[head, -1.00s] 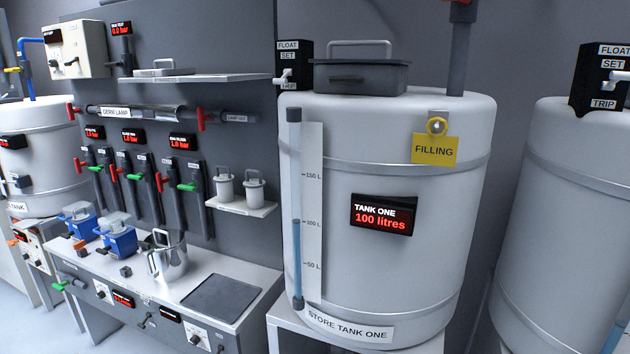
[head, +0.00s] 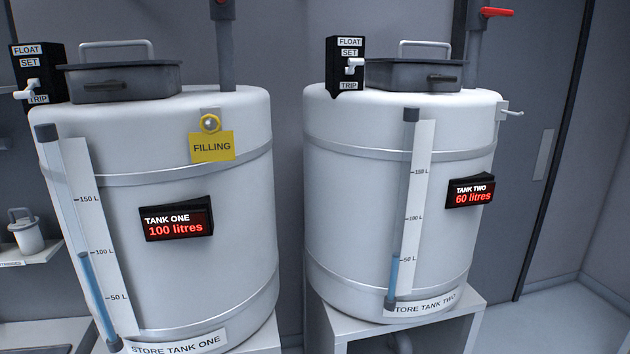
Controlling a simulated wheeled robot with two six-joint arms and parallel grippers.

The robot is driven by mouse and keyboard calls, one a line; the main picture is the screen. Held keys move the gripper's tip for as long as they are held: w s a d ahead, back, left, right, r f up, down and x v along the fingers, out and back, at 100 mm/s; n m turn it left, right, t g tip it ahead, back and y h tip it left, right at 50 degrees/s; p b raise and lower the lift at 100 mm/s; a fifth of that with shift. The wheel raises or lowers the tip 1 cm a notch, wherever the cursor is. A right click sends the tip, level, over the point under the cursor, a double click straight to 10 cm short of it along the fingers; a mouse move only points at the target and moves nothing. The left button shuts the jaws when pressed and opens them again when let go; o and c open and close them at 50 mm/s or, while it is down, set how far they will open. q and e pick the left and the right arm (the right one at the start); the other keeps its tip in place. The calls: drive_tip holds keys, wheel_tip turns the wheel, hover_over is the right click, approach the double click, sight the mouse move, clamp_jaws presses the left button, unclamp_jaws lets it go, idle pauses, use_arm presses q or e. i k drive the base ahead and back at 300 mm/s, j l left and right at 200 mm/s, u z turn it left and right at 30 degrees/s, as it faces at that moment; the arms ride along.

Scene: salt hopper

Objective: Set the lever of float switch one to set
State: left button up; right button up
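The black float switch box (head: 37,68) of tank one stands at the upper left beside the tank lid, marked FLOAT, SET and TRIP. Its white lever (head: 30,90) sits low, just above the TRIP label and below SET. Store tank one (head: 170,270) is a white drum with a red display (head: 176,224) reading 100 litres. A yellow FILLING tag (head: 212,146) hangs on its front. Neither of my grippers shows in the head view.
Store tank two (head: 340,190) stands to the right, its display (head: 470,191) reading 60 litres. Its float switch (head: 345,67) has a white lever between SET and TRIP. A red-handled pipe (head: 495,12) rises behind it. Floor (head: 560,310) is clear at the right.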

sight(28, 93)
drive_tip(key=u, duration=1.35)
